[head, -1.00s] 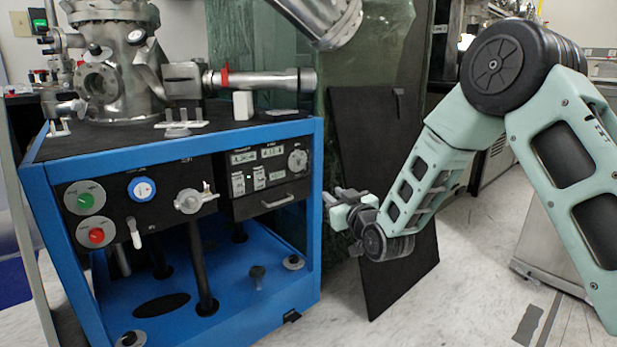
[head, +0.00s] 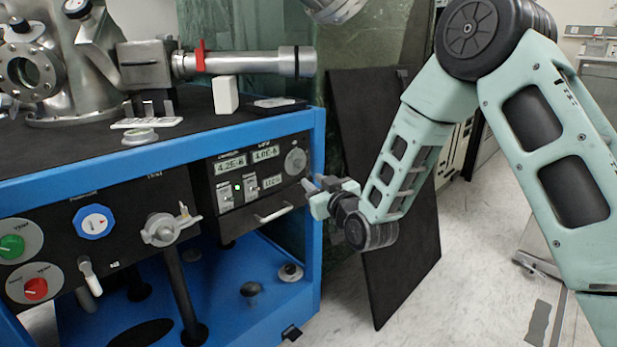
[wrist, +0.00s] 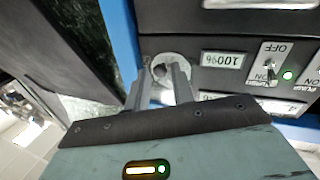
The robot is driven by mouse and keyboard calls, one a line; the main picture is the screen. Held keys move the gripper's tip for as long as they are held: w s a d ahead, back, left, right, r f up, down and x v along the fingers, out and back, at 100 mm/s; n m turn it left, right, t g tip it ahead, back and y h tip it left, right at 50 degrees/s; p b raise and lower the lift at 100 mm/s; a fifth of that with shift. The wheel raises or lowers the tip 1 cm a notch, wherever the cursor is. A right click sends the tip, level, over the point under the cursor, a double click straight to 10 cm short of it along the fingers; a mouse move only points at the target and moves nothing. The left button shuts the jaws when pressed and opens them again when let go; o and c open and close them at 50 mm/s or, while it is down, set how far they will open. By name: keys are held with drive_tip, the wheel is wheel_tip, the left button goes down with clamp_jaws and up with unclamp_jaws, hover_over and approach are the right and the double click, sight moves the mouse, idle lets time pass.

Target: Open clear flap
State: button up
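I cannot make out a clear flap for certain. The silver tube (head: 240,62) on top of the blue-framed cart ends at the right in a dark ring (head: 291,61); its end opening faces away from view. My gripper (head: 309,186) is low in front of the cart's right post, well below the tube. In the wrist view its two fingers (wrist: 160,88) are apart with nothing held. A round grey knob (wrist: 163,72) on the black panel shows between and beyond the fingers. In the head view this knob (head: 295,161) sits at the panel's upper right. Contact cannot be told.
The blue cart frame (head: 319,150) stands close to my gripper. A black board (head: 385,180) leans behind my forearm. A white block (head: 226,95) stands under the tube. Green and red buttons and a valve handle (head: 160,231) are at left. The floor at right is mostly open.

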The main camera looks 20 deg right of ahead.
drive_tip(key=shift+w, duration=0.15)
clamp_jaws()
